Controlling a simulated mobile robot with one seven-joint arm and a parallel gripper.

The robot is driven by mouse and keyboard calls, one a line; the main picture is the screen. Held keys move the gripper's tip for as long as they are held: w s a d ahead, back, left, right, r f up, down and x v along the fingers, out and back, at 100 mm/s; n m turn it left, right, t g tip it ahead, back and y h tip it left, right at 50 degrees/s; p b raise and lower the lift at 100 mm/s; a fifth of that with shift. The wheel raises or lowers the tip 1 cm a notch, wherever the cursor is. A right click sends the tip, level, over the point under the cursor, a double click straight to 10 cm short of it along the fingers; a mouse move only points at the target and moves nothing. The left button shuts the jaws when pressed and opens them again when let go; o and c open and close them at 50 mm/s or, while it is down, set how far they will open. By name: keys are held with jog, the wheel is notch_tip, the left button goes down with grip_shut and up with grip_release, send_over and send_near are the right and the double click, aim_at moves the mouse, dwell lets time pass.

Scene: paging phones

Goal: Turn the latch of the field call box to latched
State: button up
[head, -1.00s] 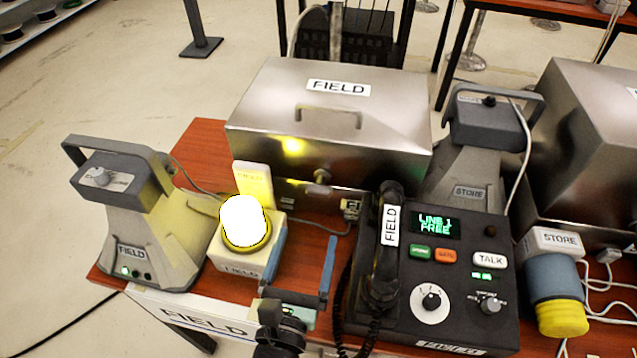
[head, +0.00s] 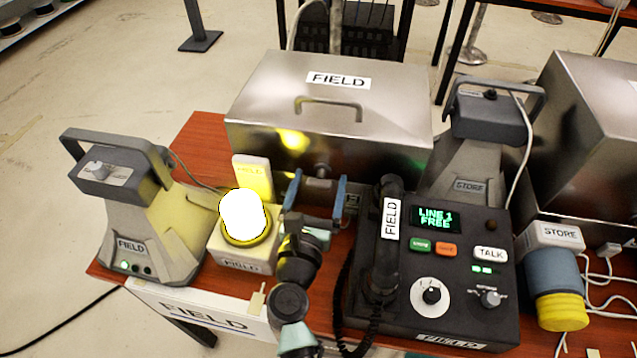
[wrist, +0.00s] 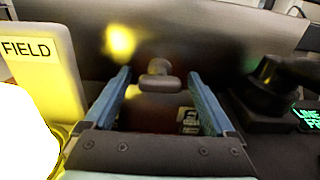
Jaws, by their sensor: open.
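The field call box (head: 381,109) is a metal box with a lid handle and a FIELD label, at the back of the red table. Its latch (wrist: 158,77) is a small knob with a crossbar on the front face; the bar lies roughly level in the wrist view. In the head view the latch (head: 322,171) shows small and dark at the lower front. My gripper (head: 317,190) is open, its two blue fingers pointing at the box's front. In the wrist view the fingers (wrist: 160,98) stand to the left and right of the latch, apart from it.
A lit yellow beacon (head: 246,230) stands close left of my gripper, with a FIELD tag (head: 254,178) behind it. A black FIELD phone (head: 455,310) stands close right. A grey FIELD speaker (head: 145,240) is at far left; STORE equipment (head: 556,236) is at right.

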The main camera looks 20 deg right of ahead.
jog(key=c, duration=1.4)
jog(key=shift+n+p, duration=0.3)
jog(key=n+p, duration=0.2)
jog(key=n, duration=0.1)
jog(key=shift+r+n+p, duration=0.15)
jog(key=shift+n+p, duration=0.15)
jog(key=shift+n, duration=0.1)
jog(key=n+p, duration=0.2)
jog(key=n, duration=0.2)
jog(key=shift+p, duration=0.3)
jog(key=n+p, duration=0.2)
jog(key=n, duration=0.3)
jog(key=n+p, duration=0.2)
jog(key=n, duration=0.2)
jog(key=shift+n, duration=0.3)
